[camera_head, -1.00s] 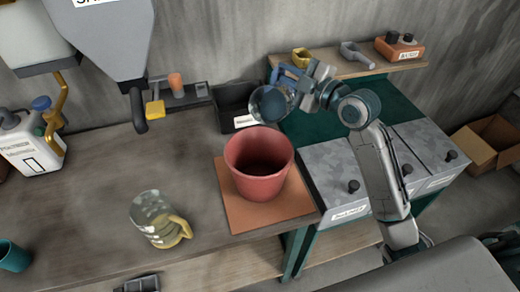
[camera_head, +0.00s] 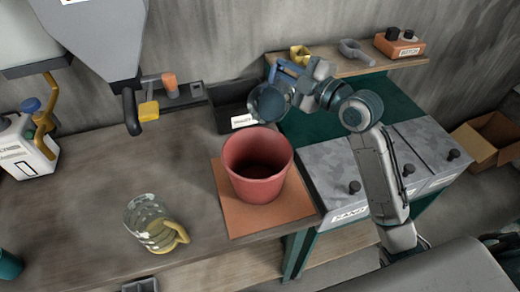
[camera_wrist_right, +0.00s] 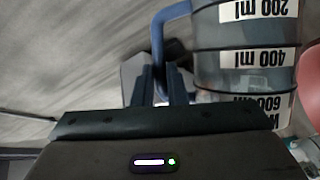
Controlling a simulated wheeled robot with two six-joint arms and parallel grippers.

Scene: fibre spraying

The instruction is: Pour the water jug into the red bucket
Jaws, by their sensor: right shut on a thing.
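The red bucket (camera_head: 258,180) stands upright on an orange-brown mat (camera_head: 230,215) on the workbench. Its inside looks dark. My right gripper (camera_head: 286,82) is shut on the blue handle of a clear jug (camera_head: 267,103), behind the bucket's far rim in the head view. In the right wrist view the gripper (camera_wrist_right: 158,88) closes at the handle beside the jug's wall (camera_wrist_right: 230,65), whose ml labels appear upside down. The bucket shows at the right edge of that view (camera_wrist_right: 311,85). I cannot tell the jug's exact tilt or whether liquid leaves it. My left gripper is not in view.
A second clear jug with a yellow handle (camera_head: 152,222) is on the bench at left. A black bin (camera_head: 225,110) stands behind the bucket. A white canister (camera_head: 25,145) and a grey hopper (camera_head: 95,35) are at left. Grey lidded boxes (camera_head: 340,180) stand right of the mat.

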